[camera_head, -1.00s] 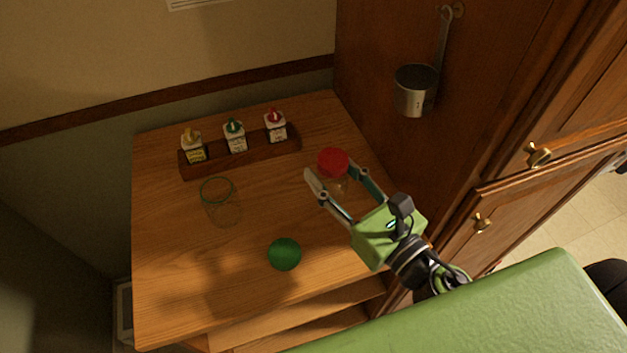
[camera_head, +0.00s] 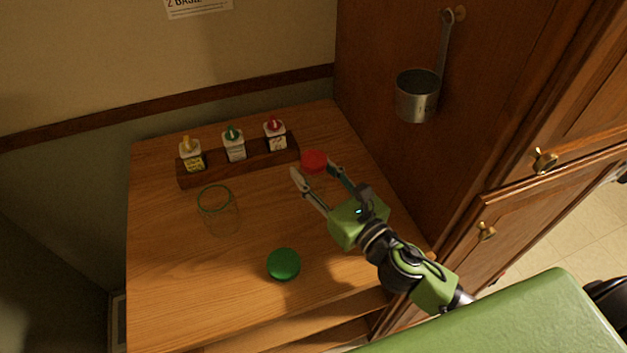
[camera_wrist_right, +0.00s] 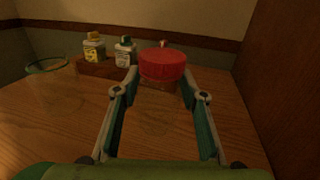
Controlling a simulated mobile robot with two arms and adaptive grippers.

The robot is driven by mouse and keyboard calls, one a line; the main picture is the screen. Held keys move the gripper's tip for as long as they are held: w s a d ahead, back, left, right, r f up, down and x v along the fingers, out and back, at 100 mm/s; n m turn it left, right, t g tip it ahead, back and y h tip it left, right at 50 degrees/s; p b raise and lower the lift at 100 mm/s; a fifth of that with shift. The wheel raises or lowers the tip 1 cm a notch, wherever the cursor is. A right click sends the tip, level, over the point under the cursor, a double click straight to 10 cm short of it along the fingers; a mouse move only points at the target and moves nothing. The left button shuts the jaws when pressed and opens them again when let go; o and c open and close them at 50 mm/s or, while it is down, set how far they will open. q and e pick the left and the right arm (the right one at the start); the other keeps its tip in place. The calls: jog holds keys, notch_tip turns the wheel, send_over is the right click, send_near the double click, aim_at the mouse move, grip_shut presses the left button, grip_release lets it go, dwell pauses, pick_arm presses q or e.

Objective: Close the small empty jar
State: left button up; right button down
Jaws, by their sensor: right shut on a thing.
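An open clear glass jar with a green rim (camera_head: 217,189) stands empty on the left of the wooden counter; its rim also shows in the wrist view (camera_wrist_right: 47,66). A green round lid (camera_head: 284,264) lies on the counter near the front. My right gripper (camera_head: 316,173) is shut on a clear jar with a red lid (camera_head: 314,160), its fingers on either side. In the wrist view the red lid (camera_wrist_right: 162,64) sits between the fingertips, and the glass below it is faint. I cannot tell whether that jar touches the counter. My left gripper is not in view.
A wooden rack (camera_head: 240,160) with several small bottles stands at the back, close behind the red lid. A metal scoop (camera_head: 416,97) hangs on the wooden cabinet side to the right. The counter (camera_head: 170,285) is clear at front left.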

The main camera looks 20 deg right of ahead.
aim_at(321, 191)
jog(key=shift+w+f+b, duration=0.2)
jog(key=shift+f+b, duration=0.2)
jog(key=shift+f, duration=1.35)
jog(key=shift+f, duration=0.15)
jog(key=c, duration=1.3)
grip_release()
jog(key=shift+o, duration=0.2)
jog(key=b+v, duration=0.5)
jog(key=v, duration=0.6)
jog(key=shift+s+d, duration=0.15)
jog(key=shift+s, duration=0.35)
